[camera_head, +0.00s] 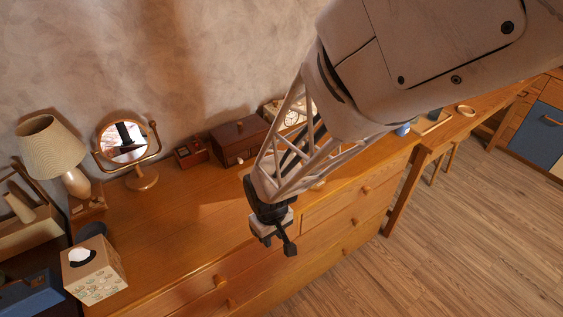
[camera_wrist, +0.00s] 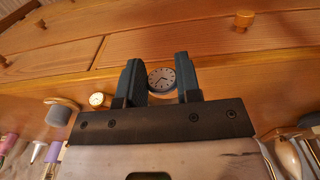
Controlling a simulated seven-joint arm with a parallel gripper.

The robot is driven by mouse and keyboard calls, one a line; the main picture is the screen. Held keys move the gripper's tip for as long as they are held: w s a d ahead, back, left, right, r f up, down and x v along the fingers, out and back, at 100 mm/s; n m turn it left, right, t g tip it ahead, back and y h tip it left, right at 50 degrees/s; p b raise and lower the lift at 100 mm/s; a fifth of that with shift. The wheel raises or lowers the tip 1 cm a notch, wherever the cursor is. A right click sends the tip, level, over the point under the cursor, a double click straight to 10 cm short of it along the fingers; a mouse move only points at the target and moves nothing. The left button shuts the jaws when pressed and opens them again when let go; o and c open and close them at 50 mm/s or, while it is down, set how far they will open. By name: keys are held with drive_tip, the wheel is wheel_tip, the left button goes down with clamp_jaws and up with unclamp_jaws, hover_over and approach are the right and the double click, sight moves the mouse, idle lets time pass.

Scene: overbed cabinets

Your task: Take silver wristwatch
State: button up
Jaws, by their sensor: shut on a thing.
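The silver wristwatch (camera_wrist: 161,79) has a round pale dial with dark marks and hands, and it shows in the wrist view. It sits between the two dark fingers of my gripper (camera_wrist: 158,73), which is shut on it. In the head view my gripper (camera_head: 272,238) is over the front edge of the wooden dresser (camera_head: 175,220), by the drawer fronts. I cannot make out the watch in that view.
A lamp (camera_head: 50,150), a round mirror (camera_head: 123,142), a tissue box (camera_head: 94,270) and wooden boxes (camera_head: 240,140) stand on the dresser. In the wrist view a small gold-rimmed dial (camera_wrist: 99,99) lies beside a grey round object (camera_wrist: 61,112). The floor at right is clear.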

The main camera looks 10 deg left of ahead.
drive_tip(key=shift+s+d+r, duration=0.15)
drive_tip(key=shift+s+d, duration=0.55)
drive_tip(key=shift+s, duration=0.3)
drive_tip(key=shift+s+d+r, duration=0.1)
drive_tip(key=shift+s+d, duration=0.6)
drive_tip(key=shift+s, duration=0.25)
